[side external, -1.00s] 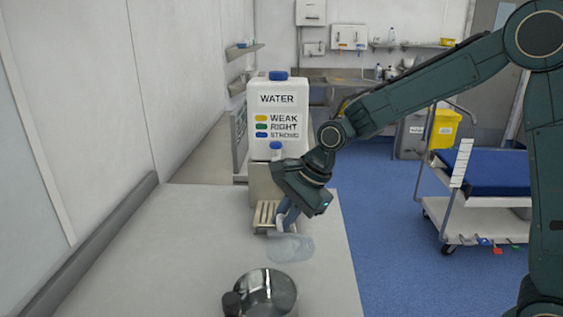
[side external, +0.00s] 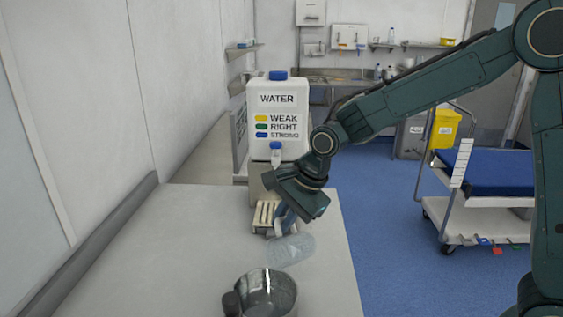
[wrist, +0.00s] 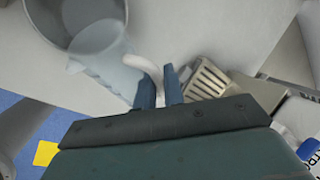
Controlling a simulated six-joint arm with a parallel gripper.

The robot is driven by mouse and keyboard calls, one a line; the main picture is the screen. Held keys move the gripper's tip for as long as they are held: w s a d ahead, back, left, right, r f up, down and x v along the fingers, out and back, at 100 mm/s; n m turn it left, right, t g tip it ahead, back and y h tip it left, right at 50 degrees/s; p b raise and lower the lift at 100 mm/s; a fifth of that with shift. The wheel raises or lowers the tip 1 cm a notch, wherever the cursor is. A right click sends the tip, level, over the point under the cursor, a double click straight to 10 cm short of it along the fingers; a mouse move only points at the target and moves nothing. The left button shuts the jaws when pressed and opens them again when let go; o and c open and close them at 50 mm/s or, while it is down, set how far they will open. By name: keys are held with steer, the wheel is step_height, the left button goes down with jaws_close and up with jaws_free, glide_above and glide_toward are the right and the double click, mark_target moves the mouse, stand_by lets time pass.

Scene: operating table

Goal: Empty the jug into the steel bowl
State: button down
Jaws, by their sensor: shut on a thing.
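The clear, see-through jug (side external: 291,250) is tilted far over beside the steel bowl in the side view. In the wrist view, the jug (wrist: 104,62) overlaps the bowl's rim. My gripper (side external: 281,222) is shut on its pale handle, which shows between the two blue fingers (wrist: 159,82) in the wrist view. The steel bowl (side external: 262,303) stands upright on the table near the bottom of the side view; it also shows at the top left of the wrist view (wrist: 42,18). Whether liquid is flowing from the jug cannot be made out.
A white water container (side external: 279,103) with a blue cap stands on a stand behind my gripper. A slatted drip tray (side external: 263,215) lies below its tap. The pale table (side external: 150,255) is clear to the left; a trolley (side external: 480,200) stands off to the right.

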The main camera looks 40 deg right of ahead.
steer(key=shift+a, duration=0.15)
steer(key=shift+s+a+r+n+t+h, duration=0.1)
steer(key=shift+a+r+n+t+h, duration=0.25)
steer(key=shift+r+h, duration=0.45)
stand_by(0.5)
steer(key=shift+s+a+f+h, duration=0.1)
steer(key=shift+a+h, duration=0.2)
steer(key=shift+a, duration=0.05)
steer(key=shift+s+a+h, duration=0.1)
steer(key=shift+a+h, duration=0.2)
steer(key=shift+a, duration=0.1)
steer(key=shift+a+r, duration=0.1)
steer(key=shift+r, duration=0.15)
steer(key=shift+s+a+r+h, duration=0.1)
steer(key=shift+s+a+h, duration=0.05)
steer(key=shift+a+h, duration=0.15)
steer(key=shift+a, duration=0.1)
steer(key=shift+s+a+r+n+t+h+p, duration=0.1)
steer(key=shift+a+r+n+t+h+p, duration=0.15)
steer(key=shift+a+h, duration=0.15)
steer(key=shift+s+a+r+n+t+h+p, duration=0.1)
steer(key=shift+a+r+t+h+p, duration=0.15)
steer(key=shift+h, duration=0.25)
